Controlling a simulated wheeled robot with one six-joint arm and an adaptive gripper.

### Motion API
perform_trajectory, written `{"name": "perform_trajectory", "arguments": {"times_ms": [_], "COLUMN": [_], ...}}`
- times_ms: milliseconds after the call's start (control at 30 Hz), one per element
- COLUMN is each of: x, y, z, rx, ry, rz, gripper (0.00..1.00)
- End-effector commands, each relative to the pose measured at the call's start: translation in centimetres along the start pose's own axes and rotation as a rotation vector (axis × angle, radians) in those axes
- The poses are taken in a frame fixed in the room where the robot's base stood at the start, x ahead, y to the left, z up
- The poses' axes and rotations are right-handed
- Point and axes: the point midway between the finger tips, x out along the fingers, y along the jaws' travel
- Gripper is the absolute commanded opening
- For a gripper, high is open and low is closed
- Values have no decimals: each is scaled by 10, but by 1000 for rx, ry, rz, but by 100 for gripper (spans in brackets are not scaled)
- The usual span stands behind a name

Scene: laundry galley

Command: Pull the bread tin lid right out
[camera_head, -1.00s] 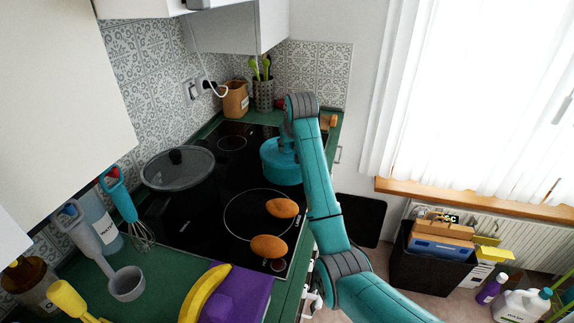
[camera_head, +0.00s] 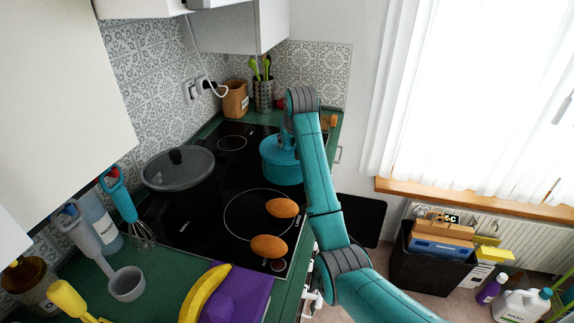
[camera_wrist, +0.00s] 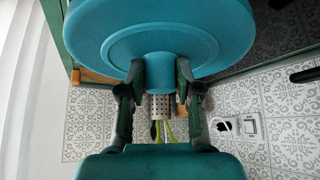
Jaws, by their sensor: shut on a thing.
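The bread tin (camera_head: 281,172) is round and teal and stands on the black hob, partly behind my arm. Its teal lid (camera_wrist: 90,35) fills the top of the wrist view as a wide disc with a raised ring and a central knob (camera_wrist: 160,70). My gripper (camera_wrist: 160,78) has its two dark fingers shut on this knob, one on each side. In the head view my gripper (camera_head: 288,143) is above the tin, largely hidden by my arm. I cannot tell whether the lid is still seated in the tin.
A lidded grey pot (camera_head: 178,170) stands left of the tin. Two bread rolls (camera_head: 269,246) lie on the front of the hob. A utensil holder (camera_head: 263,96) and a wooden container (camera_head: 235,99) stand at the back. A wall cupboard (camera_head: 240,25) hangs above the back left.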

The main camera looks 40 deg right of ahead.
Motion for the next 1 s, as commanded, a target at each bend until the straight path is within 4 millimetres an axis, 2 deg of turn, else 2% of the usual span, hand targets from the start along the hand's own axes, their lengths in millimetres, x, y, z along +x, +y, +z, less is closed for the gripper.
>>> {"name": "perform_trajectory", "arguments": {"times_ms": [633, 1000], "x": [-28, -30], "y": [0, 0], "z": [-19, -20], "rx": [0, 0], "ry": [1, 0], "rz": [0, 0], "gripper": [0, 0]}}
